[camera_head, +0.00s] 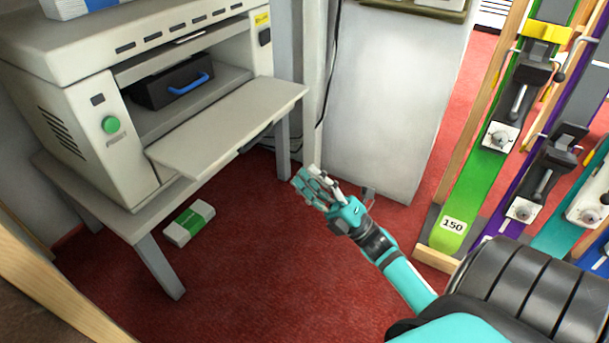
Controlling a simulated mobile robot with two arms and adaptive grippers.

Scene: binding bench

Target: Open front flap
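A pale grey office machine (92,101) stands at the left with its front flap (230,125) folded down. The flap lies out flat like a shelf, tilted slightly in the picture. Behind it the front opening shows a black unit (172,84) with a blue handle. My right gripper (304,177) is to the right of the flap and lower in the picture, over the red floor. Its fingers look spread, with nothing between them, and it is apart from the flap. My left gripper is not in view.
The machine has a green round button (111,125) and stands on a grey table (158,262). A green and white pack (188,222) lies on the floor below. A pale panel (385,110) stands behind my gripper.

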